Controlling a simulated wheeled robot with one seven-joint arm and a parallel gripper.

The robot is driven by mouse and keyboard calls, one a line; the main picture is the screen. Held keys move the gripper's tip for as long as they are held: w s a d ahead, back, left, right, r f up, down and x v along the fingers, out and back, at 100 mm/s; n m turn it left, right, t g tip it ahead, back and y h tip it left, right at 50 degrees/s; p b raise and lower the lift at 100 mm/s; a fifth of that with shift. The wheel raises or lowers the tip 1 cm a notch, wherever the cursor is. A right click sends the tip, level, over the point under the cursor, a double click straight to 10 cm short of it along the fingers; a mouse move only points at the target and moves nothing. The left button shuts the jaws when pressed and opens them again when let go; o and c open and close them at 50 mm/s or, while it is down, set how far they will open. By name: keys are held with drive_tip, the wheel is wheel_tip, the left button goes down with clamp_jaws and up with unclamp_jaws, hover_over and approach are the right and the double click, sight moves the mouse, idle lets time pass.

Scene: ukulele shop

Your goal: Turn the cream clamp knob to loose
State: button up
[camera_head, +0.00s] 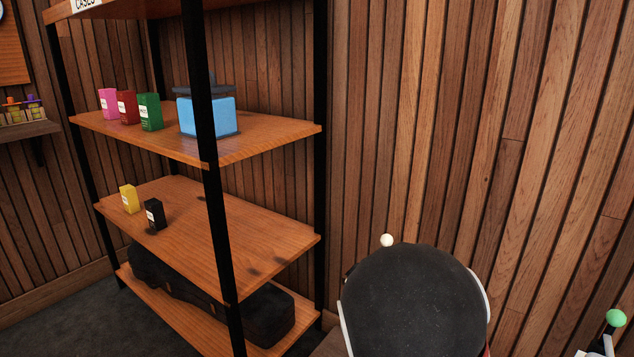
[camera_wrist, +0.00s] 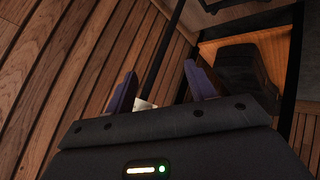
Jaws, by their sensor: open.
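In the head view a small cream ball (camera_head: 387,240), which looks like the cream clamp knob, shows just above the rounded black part of my arm. Whatever lies beneath the ball is hidden, so I cannot tell which way the knob is turned. In the wrist view my gripper (camera_wrist: 160,70) is open, with its two dark purple fingers apart. A small pale piece (camera_wrist: 144,104) shows between the fingers near their base; I cannot tell what it is. My gripper is not visible in the head view.
A wooden shelf unit (camera_head: 265,230) with black posts stands at left, holding small boxes, a blue box (camera_head: 208,114) and a black instrument case (camera_head: 180,285). The case also shows in the wrist view (camera_wrist: 238,70). A green ball knob (camera_head: 616,318) is at lower right. A slatted wall stands behind.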

drive_tip(key=s+r+m+g+y, duration=0.2)
drive_tip(key=s+r+m, duration=0.3)
drive_tip(key=s+r, duration=1.4)
drive_tip(key=s+g, duration=0.1)
drive_tip(key=s, duration=0.3)
drive_tip(key=shift+r, duration=0.3)
